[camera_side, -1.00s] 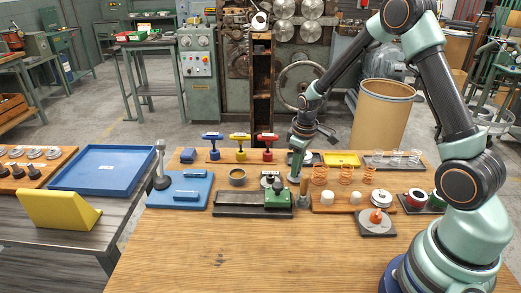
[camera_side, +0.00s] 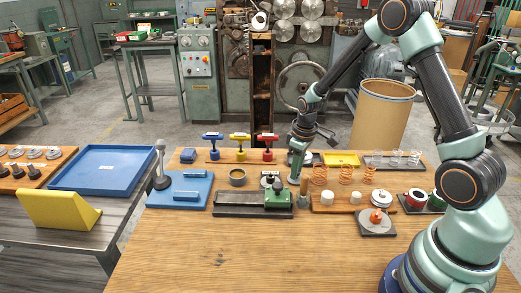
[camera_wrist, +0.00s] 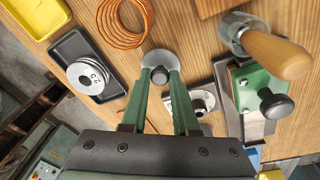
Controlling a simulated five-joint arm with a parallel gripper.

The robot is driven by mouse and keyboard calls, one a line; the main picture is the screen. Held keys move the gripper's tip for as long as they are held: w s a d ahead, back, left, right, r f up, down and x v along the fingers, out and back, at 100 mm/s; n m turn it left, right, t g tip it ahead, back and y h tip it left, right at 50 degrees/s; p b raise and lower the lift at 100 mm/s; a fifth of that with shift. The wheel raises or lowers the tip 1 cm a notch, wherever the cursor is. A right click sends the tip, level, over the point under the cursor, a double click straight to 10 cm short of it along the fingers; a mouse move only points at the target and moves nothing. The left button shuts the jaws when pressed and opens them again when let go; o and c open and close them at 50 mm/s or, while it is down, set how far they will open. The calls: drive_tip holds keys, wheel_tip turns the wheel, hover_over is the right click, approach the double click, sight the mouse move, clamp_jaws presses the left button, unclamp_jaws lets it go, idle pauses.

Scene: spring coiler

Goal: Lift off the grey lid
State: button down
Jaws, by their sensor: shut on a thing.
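The grey lid (camera_wrist: 157,58) is a round disc with a dark knob, seen from above in the wrist view. My gripper (camera_wrist: 160,76) has its two green fingers closed on the knob. In the side view my gripper (camera_side: 295,177) points straight down behind the green block, low over the table. I cannot tell whether the lid rests on anything below it. A pale round part with a dark opening (camera_wrist: 203,102) lies just right of my fingers in the wrist view, partly hidden by them.
A copper spring (camera_wrist: 125,22) and a black tray with stacked discs (camera_wrist: 60,50) are close on the left. A wooden-handled tool (camera_wrist: 277,54) and a green block with a black knob (camera_wrist: 245,88) stand close on the right. The table's front (camera_side: 230,260) is clear.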

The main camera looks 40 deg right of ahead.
drive_tip(key=shift+f, duration=0.1)
drive_tip(key=c, duration=0.6)
unclamp_jaws()
drive_tip(key=o, duration=0.3)
drive_tip(key=shift+r, duration=4.05)
